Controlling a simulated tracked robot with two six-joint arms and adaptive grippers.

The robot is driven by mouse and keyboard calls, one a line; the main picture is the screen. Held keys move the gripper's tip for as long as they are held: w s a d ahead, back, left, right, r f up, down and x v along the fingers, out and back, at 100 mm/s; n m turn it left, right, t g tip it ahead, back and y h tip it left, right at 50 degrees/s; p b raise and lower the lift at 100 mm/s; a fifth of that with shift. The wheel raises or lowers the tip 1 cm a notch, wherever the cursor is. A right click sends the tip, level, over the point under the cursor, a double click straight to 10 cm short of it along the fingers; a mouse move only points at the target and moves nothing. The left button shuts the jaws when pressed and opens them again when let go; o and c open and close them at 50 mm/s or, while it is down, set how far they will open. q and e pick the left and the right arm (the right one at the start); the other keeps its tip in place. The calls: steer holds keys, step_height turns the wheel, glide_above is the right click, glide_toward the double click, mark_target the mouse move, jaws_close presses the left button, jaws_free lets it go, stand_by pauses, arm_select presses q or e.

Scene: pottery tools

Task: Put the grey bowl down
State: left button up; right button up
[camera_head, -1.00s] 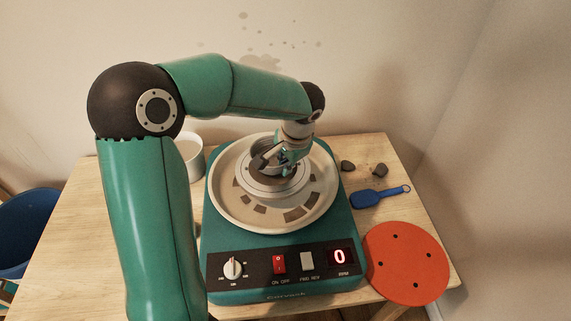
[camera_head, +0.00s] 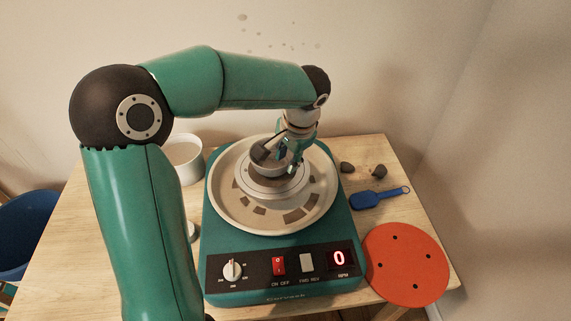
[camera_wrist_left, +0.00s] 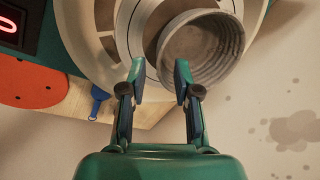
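The grey bowl (camera_head: 262,172) stands upright on the wheel head (camera_head: 272,190) of the pottery wheel, seen in the head view. In the left wrist view the bowl (camera_wrist_left: 212,45) shows its ridged inside, at upper right. My left gripper (camera_head: 278,160) is just above the bowl. In the left wrist view the fingertips of my left gripper (camera_wrist_left: 160,69) are apart, with a clear gap between them; one overlaps the bowl's near rim and the other is beside it. The bowl does not look clamped. My right gripper is not in view.
The splash pan (camera_head: 226,208) surrounds the wheel head; the display reads 0. A white container (camera_head: 184,166) stands behind left. Two dark lumps, a blue tool (camera_head: 375,198) and an orange disc (camera_head: 407,264) with holes lie on the right of the wooden table (camera_head: 75,235).

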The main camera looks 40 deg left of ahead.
arm_select(q)
steer(key=v, duration=0.8)
